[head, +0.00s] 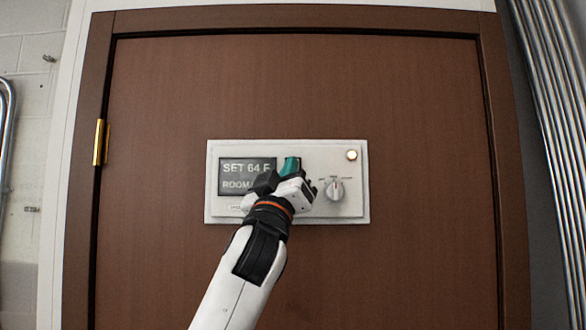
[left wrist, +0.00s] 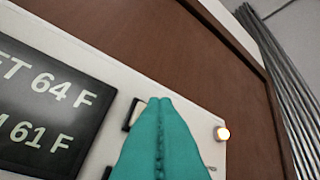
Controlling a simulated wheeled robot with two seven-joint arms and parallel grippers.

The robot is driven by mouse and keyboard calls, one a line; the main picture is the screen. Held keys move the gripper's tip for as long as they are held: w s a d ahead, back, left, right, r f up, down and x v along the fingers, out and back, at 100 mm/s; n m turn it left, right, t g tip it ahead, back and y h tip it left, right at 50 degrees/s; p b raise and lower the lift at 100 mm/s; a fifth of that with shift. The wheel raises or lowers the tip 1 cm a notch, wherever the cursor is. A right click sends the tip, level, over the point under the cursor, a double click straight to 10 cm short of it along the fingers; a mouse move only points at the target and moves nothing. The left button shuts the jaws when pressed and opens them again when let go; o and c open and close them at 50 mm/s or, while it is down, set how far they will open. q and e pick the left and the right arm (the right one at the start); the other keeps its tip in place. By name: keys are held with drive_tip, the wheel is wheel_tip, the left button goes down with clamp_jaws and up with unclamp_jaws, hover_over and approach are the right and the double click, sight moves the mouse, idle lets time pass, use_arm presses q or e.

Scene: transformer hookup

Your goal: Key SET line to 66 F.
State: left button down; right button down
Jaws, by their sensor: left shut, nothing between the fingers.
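A pale control panel (head: 355,208) is mounted on a brown door. Its dark display (head: 228,179) reads SET 64 F on the top line, with a ROOM line below. In the left wrist view the display (left wrist: 50,100) shows 64 F above 61 F. My left gripper (head: 290,164) is shut and empty, its teal fingers over the panel just right of the display. In the left wrist view the fingertips (left wrist: 158,101) overlap a pale, dark-framed key (left wrist: 136,113), partly hidden. I cannot tell if they touch it. A second dark-edged key (left wrist: 107,172) is mostly hidden. My right gripper is out of view.
A round knob (head: 335,190) sits on the panel right of my gripper. The brown door (head: 420,110) has a brass hinge (head: 99,142). Metal pipes (head: 558,130) run along the right.

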use_arm(q)
drive_tip(key=shift+s+b, duration=1.35)
drive_tip(key=shift+s, duration=1.2)
idle(0.8)
